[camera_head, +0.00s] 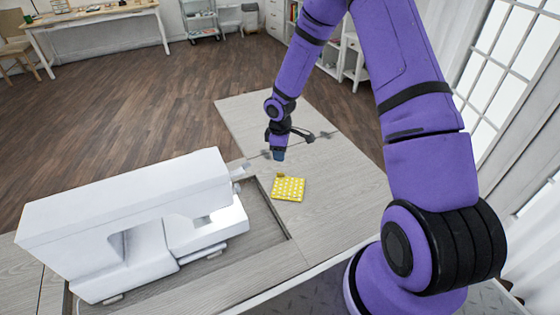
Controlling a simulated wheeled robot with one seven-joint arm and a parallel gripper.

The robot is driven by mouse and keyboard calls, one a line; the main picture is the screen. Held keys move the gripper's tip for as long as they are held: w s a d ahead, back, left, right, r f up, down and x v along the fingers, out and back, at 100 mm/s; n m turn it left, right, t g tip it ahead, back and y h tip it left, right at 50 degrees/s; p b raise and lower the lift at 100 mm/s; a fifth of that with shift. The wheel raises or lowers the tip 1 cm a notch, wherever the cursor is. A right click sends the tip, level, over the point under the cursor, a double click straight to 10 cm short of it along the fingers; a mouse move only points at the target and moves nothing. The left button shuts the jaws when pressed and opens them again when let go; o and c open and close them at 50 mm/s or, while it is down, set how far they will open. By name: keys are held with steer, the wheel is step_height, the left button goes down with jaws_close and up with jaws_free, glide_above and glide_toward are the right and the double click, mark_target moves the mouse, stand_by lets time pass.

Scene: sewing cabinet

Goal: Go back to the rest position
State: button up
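My gripper (279,154) is at the end of my purple arm, pointing down over the cabinet top near the middle of the view. It is small and dark here, and I cannot tell whether its fingers are open or shut. A folded yellow cloth with white dots (289,189) lies just below it in the picture, on the grey wooden cabinet top (335,200). The gripper looks apart from the cloth. A white sewing machine (130,205) stands to the left in a recess of the cabinet.
The cabinet top right of the cloth is clear. A wooden worktable (95,15), a small cart (200,18) and white shelves (355,60) stand farther back. Windows (510,70) are at the right.

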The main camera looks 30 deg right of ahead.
steer(key=shift+r, duration=0.5)
steer(key=s+r+m+t+h, duration=0.1)
steer(key=s+r+m, duration=0.3)
steer(key=r, duration=1.1)
steer(key=s+r+m+t+h, duration=0.1)
steer(key=s+r, duration=0.5)
steer(key=r, duration=0.8)
steer(key=s+a+r+m+t, duration=0.1)
steer(key=s+r+m, duration=0.1)
steer(key=s+r, duration=0.2)
steer(key=s+r+m+t+y, duration=0.1)
steer(key=s+r, duration=0.3)
steer(key=s, duration=0.7)
steer(key=s+a+r+m+t+y, duration=0.1)
steer(key=s+r+m, duration=0.1)
steer(key=s+r, duration=0.2)
steer(key=s, duration=0.3)
steer(key=shift+s+a+r+m, duration=0.15)
steer(key=shift+a+r+m, duration=0.15)
steer(key=shift+r, duration=0.05)
